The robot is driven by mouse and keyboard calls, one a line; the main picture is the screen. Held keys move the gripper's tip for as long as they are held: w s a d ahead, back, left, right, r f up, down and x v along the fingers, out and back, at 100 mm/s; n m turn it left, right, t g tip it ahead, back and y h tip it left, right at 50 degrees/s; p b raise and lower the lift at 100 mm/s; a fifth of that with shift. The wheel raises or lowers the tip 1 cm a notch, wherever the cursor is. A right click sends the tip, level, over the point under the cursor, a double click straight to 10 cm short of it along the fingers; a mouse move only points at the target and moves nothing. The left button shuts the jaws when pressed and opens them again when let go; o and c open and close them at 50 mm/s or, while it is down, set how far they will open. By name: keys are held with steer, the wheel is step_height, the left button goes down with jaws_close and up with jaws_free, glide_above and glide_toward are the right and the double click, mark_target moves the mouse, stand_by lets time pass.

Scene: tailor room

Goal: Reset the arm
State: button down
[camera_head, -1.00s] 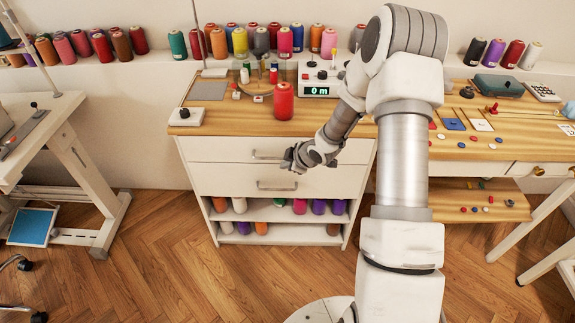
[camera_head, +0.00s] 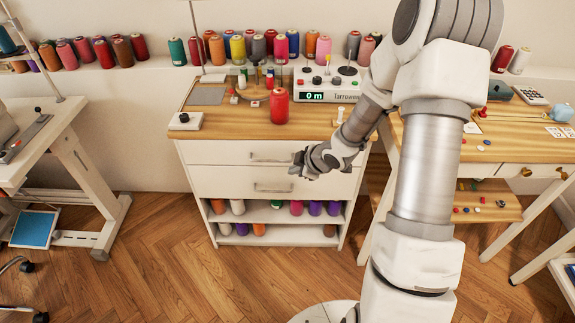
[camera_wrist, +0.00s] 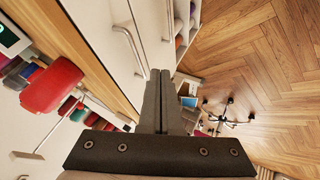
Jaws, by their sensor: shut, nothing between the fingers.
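My gripper (camera_head: 298,165) hangs in front of the upper drawers of the white cabinet (camera_head: 222,182), a little below its wooden top and apart from it. In the wrist view my gripper (camera_wrist: 159,72) shows its two dark fingers pressed together, with nothing between them. My arm reaches in from the right side of the head view and bends down toward the cabinet. A drawer handle (camera_wrist: 129,48) shows close to the fingers in the wrist view; I see no contact.
A red thread spool (camera_head: 279,107) stands on the cabinet top near the front edge. A winding machine with a display (camera_head: 322,88) is behind it. A work table (camera_head: 500,142) with small items stands right. Spools fill the cabinet's lower shelves. The wooden floor (camera_head: 180,285) is open in front.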

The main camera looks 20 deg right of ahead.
steer(key=shift+s+r, duration=0.15)
steer(key=shift+d+r, duration=0.1)
steer(key=s+d+r+m+h, duration=0.2)
steer(key=s+r+m+h, duration=0.15)
steer(key=r, duration=0.65)
steer(key=s+d+r+m+h, duration=0.15)
steer(key=s+r+m, duration=0.3)
steer(key=r, duration=0.45)
steer(key=s+a+r+m+g+y, duration=0.1)
steer(key=s+a+r, duration=0.3)
steer(key=s, duration=0.5)
steer(key=s+a+r+m, duration=0.3)
steer(key=s+r+m, duration=0.1)
steer(key=s, duration=0.5)
steer(key=shift+s+a+g+y, duration=0.35)
steer(key=shift+a+g+y, duration=0.05)
steer(key=shift+a, duration=0.15)
